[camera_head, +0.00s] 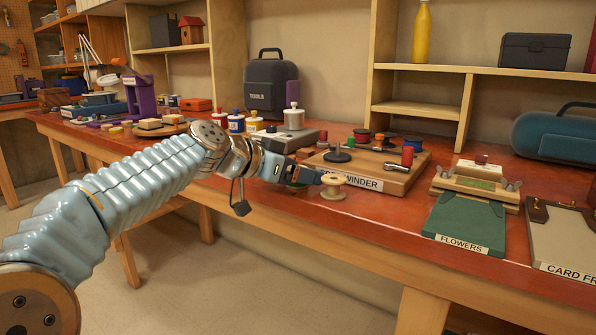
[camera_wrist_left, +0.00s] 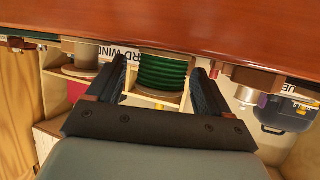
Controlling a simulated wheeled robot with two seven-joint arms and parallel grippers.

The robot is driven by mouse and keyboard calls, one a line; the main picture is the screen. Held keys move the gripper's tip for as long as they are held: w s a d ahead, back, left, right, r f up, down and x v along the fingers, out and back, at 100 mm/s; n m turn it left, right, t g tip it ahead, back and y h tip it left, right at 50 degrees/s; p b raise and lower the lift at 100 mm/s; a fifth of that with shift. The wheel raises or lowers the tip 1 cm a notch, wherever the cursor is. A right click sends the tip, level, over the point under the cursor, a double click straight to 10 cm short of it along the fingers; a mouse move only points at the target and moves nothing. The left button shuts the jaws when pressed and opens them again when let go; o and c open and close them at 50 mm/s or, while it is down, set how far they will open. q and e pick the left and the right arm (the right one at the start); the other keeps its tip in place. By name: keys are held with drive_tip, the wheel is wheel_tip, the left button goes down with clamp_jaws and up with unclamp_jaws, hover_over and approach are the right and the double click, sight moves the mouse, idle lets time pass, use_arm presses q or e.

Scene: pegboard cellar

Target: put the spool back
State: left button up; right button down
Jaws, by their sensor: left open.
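My left gripper (camera_head: 310,177) is at the front edge of the bench, by the cord winder board (camera_head: 390,180). In the left wrist view its two dark fingers (camera_wrist_left: 160,77) stand open, one on each side of a green spool (camera_wrist_left: 163,70) with pale flanges. I cannot tell whether they touch it. In the head view only a little of the green spool (camera_head: 297,187) shows beneath the gripper. A tan spool (camera_head: 333,187) stands just right of the fingertips, in front of the board. My right gripper is not in view.
The cord winder board carries a dark peg (camera_head: 338,154) and a red cylinder (camera_head: 407,156). A green flowers board (camera_head: 466,222) lies to the right.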

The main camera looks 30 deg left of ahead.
use_arm(q)
drive_tip(key=shift+r, duration=0.25)
drive_tip(key=v, duration=1.2)
drive_tip(key=shift+b, duration=0.4)
